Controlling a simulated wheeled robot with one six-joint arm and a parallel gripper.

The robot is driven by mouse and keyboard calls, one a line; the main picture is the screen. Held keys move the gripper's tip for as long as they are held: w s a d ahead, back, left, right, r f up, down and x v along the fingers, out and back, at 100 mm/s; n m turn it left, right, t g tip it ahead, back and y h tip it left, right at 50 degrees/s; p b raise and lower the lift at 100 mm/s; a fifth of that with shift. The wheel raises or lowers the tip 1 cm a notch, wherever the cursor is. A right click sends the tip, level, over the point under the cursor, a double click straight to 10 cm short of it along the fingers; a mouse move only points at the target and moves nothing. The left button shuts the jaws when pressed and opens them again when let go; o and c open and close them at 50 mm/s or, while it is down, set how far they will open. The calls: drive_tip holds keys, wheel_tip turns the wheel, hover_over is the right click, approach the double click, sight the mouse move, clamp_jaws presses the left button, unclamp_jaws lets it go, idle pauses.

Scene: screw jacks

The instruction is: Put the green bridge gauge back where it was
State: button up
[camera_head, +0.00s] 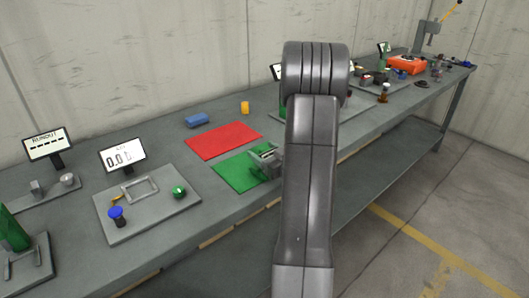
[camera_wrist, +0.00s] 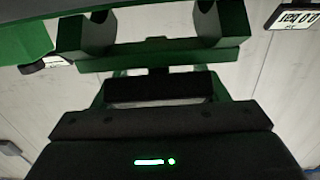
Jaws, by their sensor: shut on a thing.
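My gripper (camera_wrist: 155,88) is shut on a green piece, which I take to be the green bridge gauge (camera_wrist: 160,56). In the wrist view it is a green crossbar with two dark blocks rising from it, just ahead of my gripper body. How the jaws meet it is too dark to tell. In the head view a grey and green shape (camera_head: 266,158), perhaps my gripper with the gauge, shows beside my arm over the edge of the green mat (camera_head: 236,174). My arm hides part of this area.
A red mat (camera_head: 224,140) lies behind the green one. To the left is a plate (camera_head: 150,212) with knobs and a display (camera_head: 122,155). An orange case (camera_head: 406,65) sits far right.

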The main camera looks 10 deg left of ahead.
drive_tip(key=shift+f, duration=0.15)
drive_tip(key=o, duration=1.3)
